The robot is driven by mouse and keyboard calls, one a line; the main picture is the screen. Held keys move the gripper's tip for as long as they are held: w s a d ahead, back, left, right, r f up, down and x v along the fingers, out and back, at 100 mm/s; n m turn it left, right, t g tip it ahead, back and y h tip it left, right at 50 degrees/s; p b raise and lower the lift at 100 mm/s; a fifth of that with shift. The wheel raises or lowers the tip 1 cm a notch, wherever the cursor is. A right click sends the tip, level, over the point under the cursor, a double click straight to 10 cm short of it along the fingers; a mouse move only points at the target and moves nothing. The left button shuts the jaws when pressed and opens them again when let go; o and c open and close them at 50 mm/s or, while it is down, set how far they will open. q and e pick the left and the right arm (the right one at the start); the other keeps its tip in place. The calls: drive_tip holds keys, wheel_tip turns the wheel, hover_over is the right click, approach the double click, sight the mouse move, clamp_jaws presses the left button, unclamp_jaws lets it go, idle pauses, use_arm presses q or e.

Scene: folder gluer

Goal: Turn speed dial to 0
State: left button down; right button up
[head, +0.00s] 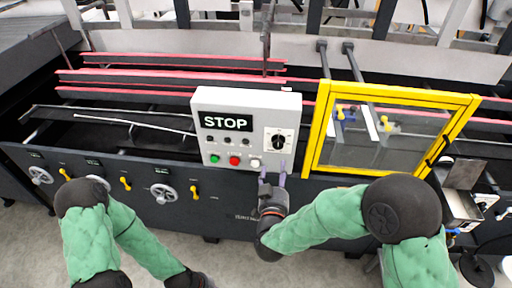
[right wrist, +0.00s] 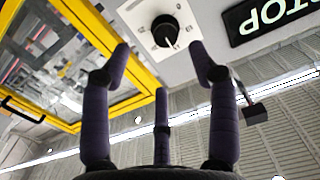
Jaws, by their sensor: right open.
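The speed dial (head: 279,140) is a round black knob on a white square plate at the right of the grey control panel (head: 207,158). In the right wrist view the dial (right wrist: 165,30) shows whole at the top, with a pale pointer mark and small scale marks that I cannot read. My right gripper (head: 272,171) is in front of the panel's lower edge, below the dial. In the right wrist view its dark fingers (right wrist: 163,62) are spread wide and empty, apart from the dial. My left arm shows at lower left; its gripper is out of view.
A yellow-framed clear guard (head: 318,130) stands close on the right. Handwheels (head: 163,193) and yellow levers (head: 195,192) line the machine's front.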

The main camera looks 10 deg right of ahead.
sight(278, 147)
drive_tip(key=x, duration=0.7)
drive_tip(key=r+x, duration=0.1)
drive_tip(key=x, duration=0.2)
drive_tip(key=shift+w+r+b, duration=0.1)
drive_tip(key=shift+w+b, duration=0.25)
drive_tip(key=shift+b, duration=0.05)
